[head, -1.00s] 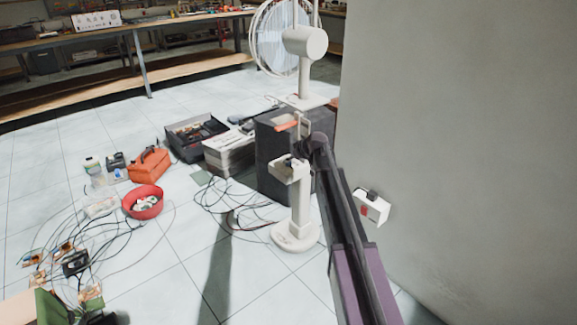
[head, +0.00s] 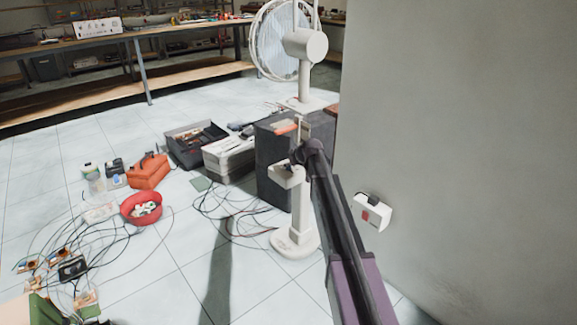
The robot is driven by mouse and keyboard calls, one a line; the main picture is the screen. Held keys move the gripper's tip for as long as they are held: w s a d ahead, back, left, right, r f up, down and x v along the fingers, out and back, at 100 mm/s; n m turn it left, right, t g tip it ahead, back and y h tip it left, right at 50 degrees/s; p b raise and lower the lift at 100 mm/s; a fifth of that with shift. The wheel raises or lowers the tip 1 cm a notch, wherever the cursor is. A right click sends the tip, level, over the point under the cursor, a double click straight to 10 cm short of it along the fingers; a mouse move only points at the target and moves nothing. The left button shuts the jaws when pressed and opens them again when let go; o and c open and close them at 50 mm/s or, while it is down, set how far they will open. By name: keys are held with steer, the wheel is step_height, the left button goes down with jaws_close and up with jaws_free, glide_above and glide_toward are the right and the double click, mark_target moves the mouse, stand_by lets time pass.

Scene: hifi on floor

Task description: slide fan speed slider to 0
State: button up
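I cannot make out a speed slider on either. My arm reaches up from the bottom right. Its dark end, with my gripper (head: 298,155), is near the top of the white stand. The fingers are too small and dark to tell open from shut, and I cannot tell whether they touch the stand.
A long workbench (head: 120,40) runs behind.

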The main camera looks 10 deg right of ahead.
mark_target(278, 163)
jaws_close()
steer(key=shift+w+a, duration=0.4)
steer(key=shift+w, duration=0.25)
steer(key=shift+w+a, duration=0.35)
steer(key=shift+w, duration=0.3)
steer(key=shift+w+a, duration=0.4)
steer(key=shift+w, duration=0.25)
steer(key=o, duration=0.7)
jaws_free()
steer(key=shift+s+d, duration=0.1)
steer(key=shift+s, duration=0.05)
